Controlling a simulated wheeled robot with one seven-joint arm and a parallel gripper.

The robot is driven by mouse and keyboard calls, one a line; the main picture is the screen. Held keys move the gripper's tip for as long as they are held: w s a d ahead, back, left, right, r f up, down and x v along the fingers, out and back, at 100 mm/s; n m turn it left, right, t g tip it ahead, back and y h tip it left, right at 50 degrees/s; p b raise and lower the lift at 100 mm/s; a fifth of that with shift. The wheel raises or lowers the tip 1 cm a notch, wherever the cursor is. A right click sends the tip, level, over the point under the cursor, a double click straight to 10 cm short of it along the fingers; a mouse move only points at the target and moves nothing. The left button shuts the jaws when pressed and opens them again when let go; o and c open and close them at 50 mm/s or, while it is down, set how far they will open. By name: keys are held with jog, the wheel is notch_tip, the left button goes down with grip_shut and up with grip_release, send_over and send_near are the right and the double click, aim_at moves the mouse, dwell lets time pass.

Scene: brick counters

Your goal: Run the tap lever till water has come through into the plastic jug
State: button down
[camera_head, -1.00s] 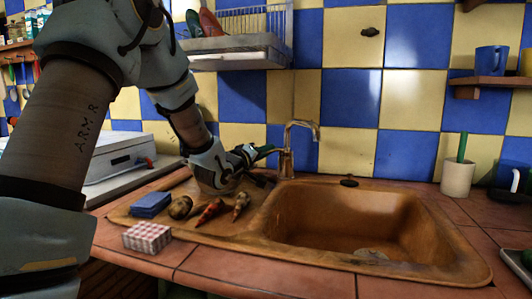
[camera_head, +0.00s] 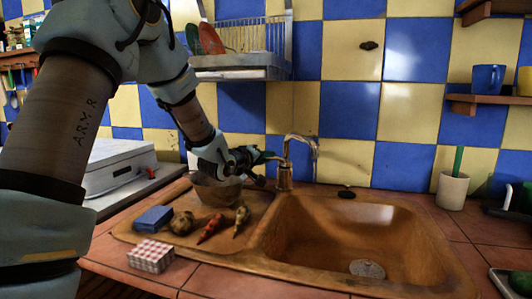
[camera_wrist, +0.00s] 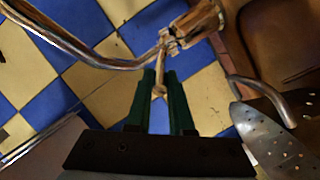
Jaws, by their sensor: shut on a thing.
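The brass-coloured tap (camera_head: 284,175) stands at the left back corner of the brown sink, its curved spout over the basin. No water stream is visible under the spout. My gripper (camera_head: 268,155) reaches the tap from the left. In the wrist view the green fingers of my gripper (camera_wrist: 160,92) are closed around the tap lever (camera_wrist: 158,80), a thin bar running out from the tap body (camera_wrist: 195,25). I cannot make out a plastic jug in either current view.
The sink basin (camera_head: 300,222) looks empty, with a round drain (camera_head: 367,269). Left of it are a brown bowl (camera_head: 217,190), a blue sponge (camera_head: 153,218), a potato (camera_head: 182,222), two carrot-like roots and a checked box (camera_head: 151,255). A perforated metal utensil (camera_wrist: 275,145) lies near my gripper.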

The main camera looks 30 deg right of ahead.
jog(key=shift+r, duration=0.1)
jog(key=c, duration=0.8)
grip_release()
jog(key=b+v, duration=0.1)
jog(key=v, duration=0.9)
jog(key=shift+s+a, duration=0.2)
jog(key=shift+a, duration=0.05)
jog(key=shift+r, duration=0.15)
